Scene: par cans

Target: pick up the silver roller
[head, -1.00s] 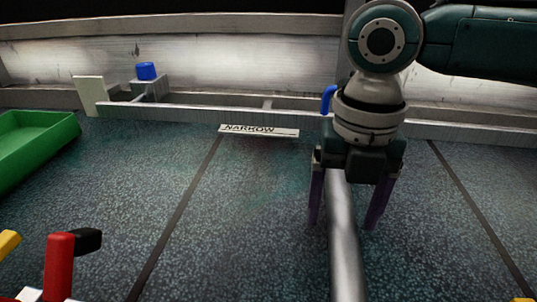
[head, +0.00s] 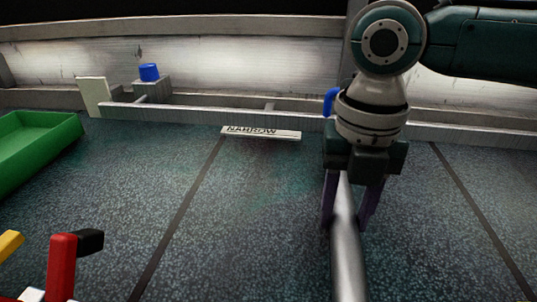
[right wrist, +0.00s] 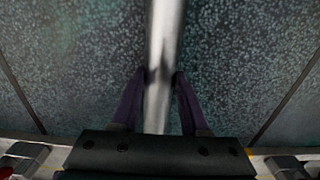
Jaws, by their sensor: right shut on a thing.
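The silver roller (head: 346,250) is a long smooth metal cylinder. In the head view it runs from under my right gripper down to the bottom edge. My right gripper (head: 349,222) points down over its far part, with one purple finger on each side, shut on it. In the right wrist view the roller (right wrist: 164,40) runs from the top edge down between the fingertips of the gripper (right wrist: 160,78). I cannot tell whether the roller is clear of the surface. My left gripper is not in view.
A green tray (head: 72,130) stands at the left. Red (head: 61,265), black and yellow parts are at the lower left. A white "NARROW" label (head: 262,133) lies near the back rail (head: 200,113). A blue knob (head: 149,72) sits behind. The speckled surface left of the roller is clear.

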